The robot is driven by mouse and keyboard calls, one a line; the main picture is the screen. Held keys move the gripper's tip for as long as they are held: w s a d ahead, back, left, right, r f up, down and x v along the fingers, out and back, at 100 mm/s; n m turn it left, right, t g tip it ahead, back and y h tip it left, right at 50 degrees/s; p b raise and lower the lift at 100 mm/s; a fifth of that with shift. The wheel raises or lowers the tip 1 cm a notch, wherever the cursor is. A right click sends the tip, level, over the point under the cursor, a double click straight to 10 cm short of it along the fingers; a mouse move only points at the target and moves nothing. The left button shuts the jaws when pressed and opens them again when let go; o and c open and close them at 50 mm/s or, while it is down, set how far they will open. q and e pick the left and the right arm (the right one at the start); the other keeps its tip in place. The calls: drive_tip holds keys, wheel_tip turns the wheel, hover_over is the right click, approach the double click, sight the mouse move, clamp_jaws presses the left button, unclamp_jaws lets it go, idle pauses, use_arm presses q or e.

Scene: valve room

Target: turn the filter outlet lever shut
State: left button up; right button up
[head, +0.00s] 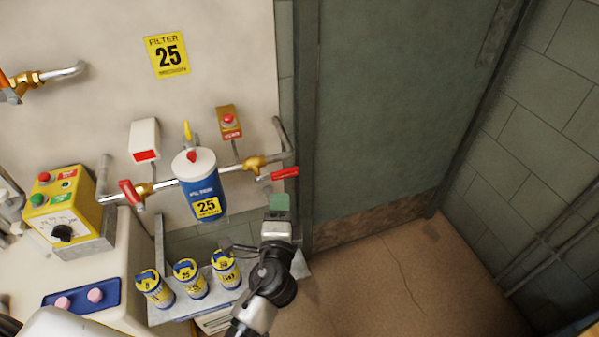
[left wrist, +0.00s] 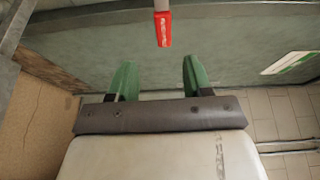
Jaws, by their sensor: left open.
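The blue filter housing (head: 203,187) with a white cap and a "25" label hangs on the wall, with a brass valve on each side. The right valve's red lever (head: 285,173) sticks out to the right, roughly in line with the pipe. The left valve's red lever (head: 131,194) points down across its pipe. My left gripper (head: 279,203) is just below the right lever, apart from it. In the left wrist view, the green fingers (left wrist: 160,78) are spread and empty, and the red lever (left wrist: 164,30) lies beyond the tips, between their lines. My right gripper is not in view.
A shelf (head: 185,306) with several small filter cartridges stands below the housing, left of my arm. A yellow control box (head: 62,205) is at the left, above a blue tray (head: 82,296). A grey-green door (head: 400,100) and clear floor are to the right.

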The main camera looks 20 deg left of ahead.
sight(286, 176)
use_arm(q)
drive_tip(key=x, duration=0.3)
drive_tip(key=p+x, duration=0.1)
drive_tip(key=x, duration=0.6)
drive_tip(key=shift+d+r, duration=0.15)
drive_tip(key=shift+r, duration=0.2)
drive_tip(key=shift+w, duration=0.4)
clamp_jaws()
